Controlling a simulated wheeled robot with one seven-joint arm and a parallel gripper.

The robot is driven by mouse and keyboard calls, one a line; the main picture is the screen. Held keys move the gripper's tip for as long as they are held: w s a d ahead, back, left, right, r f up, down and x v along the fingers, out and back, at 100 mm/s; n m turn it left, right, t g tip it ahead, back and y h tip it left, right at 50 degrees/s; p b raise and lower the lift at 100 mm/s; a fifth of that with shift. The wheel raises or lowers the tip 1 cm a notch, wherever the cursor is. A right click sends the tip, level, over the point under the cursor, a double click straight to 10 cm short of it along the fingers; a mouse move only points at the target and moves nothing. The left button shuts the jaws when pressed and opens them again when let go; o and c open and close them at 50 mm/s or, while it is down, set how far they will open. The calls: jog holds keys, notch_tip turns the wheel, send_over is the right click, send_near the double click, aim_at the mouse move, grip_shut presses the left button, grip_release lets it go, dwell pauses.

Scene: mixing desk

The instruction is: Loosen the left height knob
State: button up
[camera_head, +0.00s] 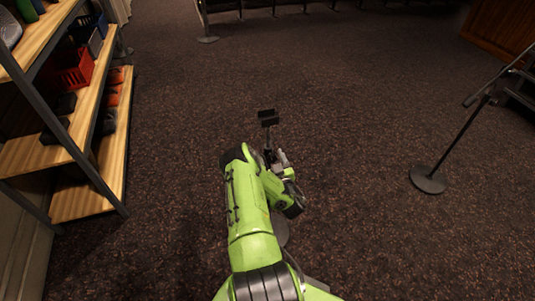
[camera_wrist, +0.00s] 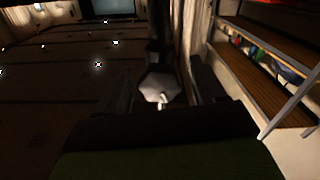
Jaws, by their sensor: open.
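A pale grey, faceted knob (camera_wrist: 160,87) shows in the middle of the wrist view, in front of a dark upright post (camera_wrist: 158,45). My gripper (camera_wrist: 161,90) is open, with one dark finger to the left of the knob and one to its right. A gap shows on each side, and I cannot tell how deep the knob sits between them. In the head view a stand with a black forked top (camera_head: 268,117) rises just beyond my green arm. The arm hides most of its post, and the knob cannot be made out clearly there.
A wooden shelf unit (camera_head: 95,150) with a red basket (camera_head: 72,76) stands on the left. Another stand with a round base (camera_head: 428,180) is on the right. The carpet between and beyond them is mostly clear.

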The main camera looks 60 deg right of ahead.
jog(key=shift+s, duration=0.1)
jog(key=shift+c, duration=0.3)
jog(key=c, duration=1)
jog(key=shift+n, duration=0.7)
jog(key=o, duration=1.1)
jog(key=shift+c, duration=0.2)
jog(key=shift+b, duration=0.3)
